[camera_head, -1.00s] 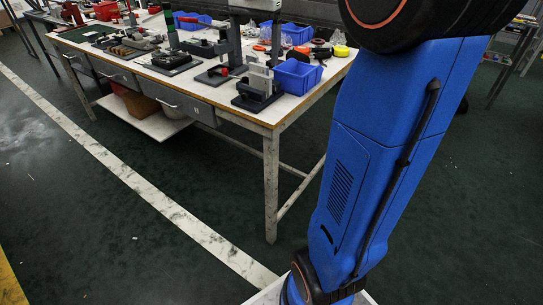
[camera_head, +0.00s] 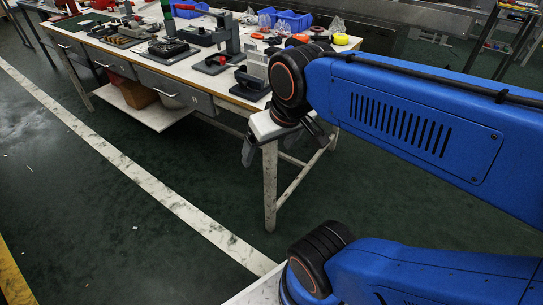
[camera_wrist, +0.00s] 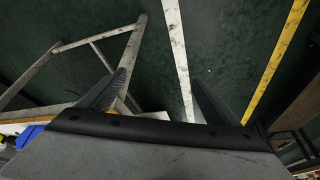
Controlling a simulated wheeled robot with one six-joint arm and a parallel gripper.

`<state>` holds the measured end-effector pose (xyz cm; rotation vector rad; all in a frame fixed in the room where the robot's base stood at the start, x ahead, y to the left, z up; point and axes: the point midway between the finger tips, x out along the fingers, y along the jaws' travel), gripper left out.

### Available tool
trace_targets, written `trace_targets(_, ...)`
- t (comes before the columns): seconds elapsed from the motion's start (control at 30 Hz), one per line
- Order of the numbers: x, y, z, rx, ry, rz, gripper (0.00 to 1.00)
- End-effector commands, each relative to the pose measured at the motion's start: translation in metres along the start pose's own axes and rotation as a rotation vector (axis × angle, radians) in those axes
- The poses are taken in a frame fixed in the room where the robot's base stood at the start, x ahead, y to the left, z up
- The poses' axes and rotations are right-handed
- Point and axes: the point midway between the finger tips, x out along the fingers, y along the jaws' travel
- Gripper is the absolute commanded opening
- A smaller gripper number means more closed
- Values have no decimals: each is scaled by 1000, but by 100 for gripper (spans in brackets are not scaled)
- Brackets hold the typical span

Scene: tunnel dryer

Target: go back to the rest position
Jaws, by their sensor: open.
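My gripper (camera_wrist: 160,92) is open and empty in the wrist view, its two dark fingers spread apart over the green floor. In the head view my gripper (camera_head: 279,146) hangs in front of the near right corner of the workbench, pointing down. My blue arm is folded across the right side of that view. Whether the gripper touches the bench cannot be told.
The white-topped workbench (camera_head: 215,85) carries fixtures, tools and blue bins (camera_head: 292,21). Its legs also show in the wrist view (camera_wrist: 134,52). A white floor line (camera_head: 150,185) crosses open green floor at left. A rack (camera_head: 520,28) stands at the far right.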

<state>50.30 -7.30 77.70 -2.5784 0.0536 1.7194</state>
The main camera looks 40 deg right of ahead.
Motion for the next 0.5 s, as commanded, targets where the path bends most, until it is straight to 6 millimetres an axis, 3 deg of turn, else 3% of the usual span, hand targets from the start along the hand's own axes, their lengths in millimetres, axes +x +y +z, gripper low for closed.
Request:
trace_targets(0.17, 9, -2, 18, -55, 19, -6, 85)
trace_targets(0.5, 10, -2, 18, -59, 20, -6, 85)
